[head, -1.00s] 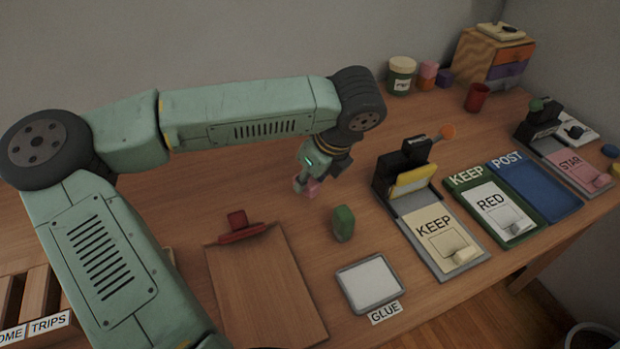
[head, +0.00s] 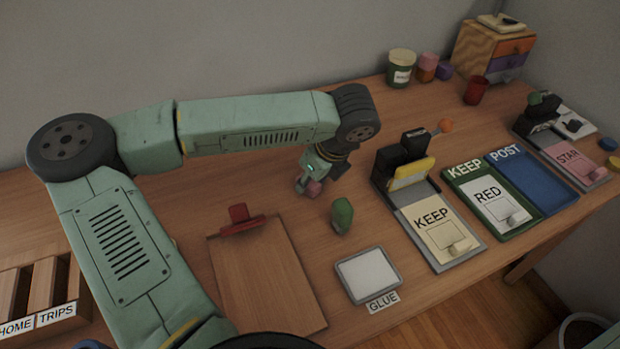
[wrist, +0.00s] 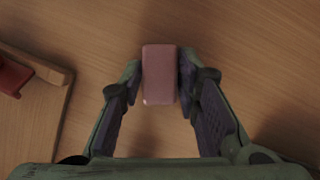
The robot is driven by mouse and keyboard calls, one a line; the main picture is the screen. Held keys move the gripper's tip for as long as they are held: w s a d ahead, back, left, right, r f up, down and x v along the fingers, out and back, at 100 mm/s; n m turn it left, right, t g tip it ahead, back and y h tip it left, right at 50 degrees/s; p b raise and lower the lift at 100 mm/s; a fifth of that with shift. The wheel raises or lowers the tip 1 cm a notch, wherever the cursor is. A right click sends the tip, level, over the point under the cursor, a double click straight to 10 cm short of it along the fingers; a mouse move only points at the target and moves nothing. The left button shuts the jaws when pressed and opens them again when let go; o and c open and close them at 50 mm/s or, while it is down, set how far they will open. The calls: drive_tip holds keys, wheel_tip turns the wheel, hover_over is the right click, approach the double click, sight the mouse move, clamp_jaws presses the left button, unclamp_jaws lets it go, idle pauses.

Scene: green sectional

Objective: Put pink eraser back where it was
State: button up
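The pink eraser (wrist: 158,75) is a rounded block between my gripper's two fingers in the wrist view, with a finger against each long side. In the head view the pink eraser (head: 314,188) shows at the fingertips of my gripper (head: 308,187), low over the table behind the green block. My gripper (wrist: 159,80) looks shut on it. I cannot tell whether the eraser touches the table. A green block (head: 342,215) stands in front and to the right of my gripper. A grey-rimmed tray (head: 343,272) labelled GLUE lies nearer the front edge.
A clipboard (head: 265,275) with a red clip lies left of the GLUE tray. Stamp holders and the KEEP card (head: 440,232), a green tray (head: 468,186) and a blue POST tray (head: 533,185) are to the right. A jar (head: 401,68), blocks and a red cup (head: 475,90) stand behind.

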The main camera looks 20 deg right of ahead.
drive_tip(key=o, duration=0.3)
drive_tip(key=shift+r+p, duration=0.25)
drive_tip(key=shift+p, duration=0.1)
drive_tip(key=b+v, duration=0.2)
drive_tip(key=v, duration=0.9)
drive_tip(key=shift+r, duration=0.4)
drive_tip(key=shift+s+d, duration=0.1)
drive_tip(key=shift+s, duration=0.05)
